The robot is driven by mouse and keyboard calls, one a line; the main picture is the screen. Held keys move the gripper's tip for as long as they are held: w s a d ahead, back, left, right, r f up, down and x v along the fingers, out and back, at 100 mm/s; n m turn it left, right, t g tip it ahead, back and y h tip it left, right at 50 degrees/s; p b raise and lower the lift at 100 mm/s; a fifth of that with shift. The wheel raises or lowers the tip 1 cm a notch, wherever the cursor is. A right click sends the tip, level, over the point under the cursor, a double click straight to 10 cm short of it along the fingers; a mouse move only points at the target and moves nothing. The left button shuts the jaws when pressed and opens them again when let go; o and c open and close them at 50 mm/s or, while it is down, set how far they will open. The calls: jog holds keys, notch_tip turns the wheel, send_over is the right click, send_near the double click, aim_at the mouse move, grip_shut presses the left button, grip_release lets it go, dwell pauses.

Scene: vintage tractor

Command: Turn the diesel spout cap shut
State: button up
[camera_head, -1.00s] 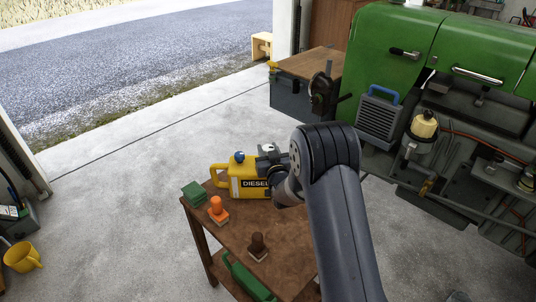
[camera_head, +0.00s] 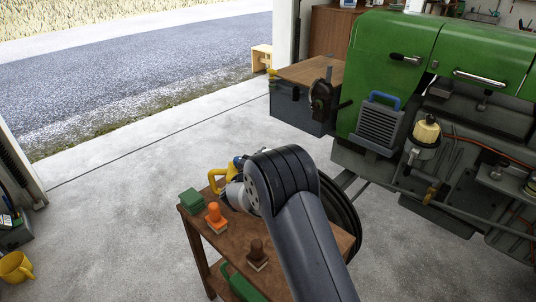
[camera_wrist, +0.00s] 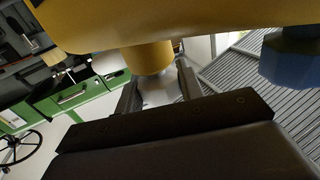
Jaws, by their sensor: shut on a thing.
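The yellow diesel can (camera_head: 215,181) stands on the small wooden table, mostly hidden behind my arm. Its handle and a blue cap (camera_head: 238,162) show in the head view. In the wrist view the can body (camera_wrist: 180,22) fills the top, with the blue cap (camera_wrist: 292,56) at the right. A yellow spout neck (camera_wrist: 148,56) points toward my gripper (camera_wrist: 158,84). My gripper's dark fingers are on both sides of a pale grey spout cap (camera_wrist: 158,95) at the neck's end and are shut on it. How far the cap is turned cannot be seen.
On the table (camera_head: 228,243) are a green block (camera_head: 192,200), an orange-handled stamp (camera_head: 215,215) and a brown-handled stamp (camera_head: 257,252). The green tractor (camera_head: 390,60) stands at the right.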

jog(key=shift+m+g+h, duration=0.5)
jog(key=shift+m+h, duration=0.1)
jog(key=shift+h, duration=0.3)
jog(key=shift+m+h, duration=0.3)
jog(key=shift+h, duration=0.1)
jog(key=o, duration=1)
jog(key=shift+s, duration=0.1)
jog(key=v, duration=1)
jog(key=shift+s+a+r+b, duration=0.25)
jog(key=shift+b, duration=0.1)
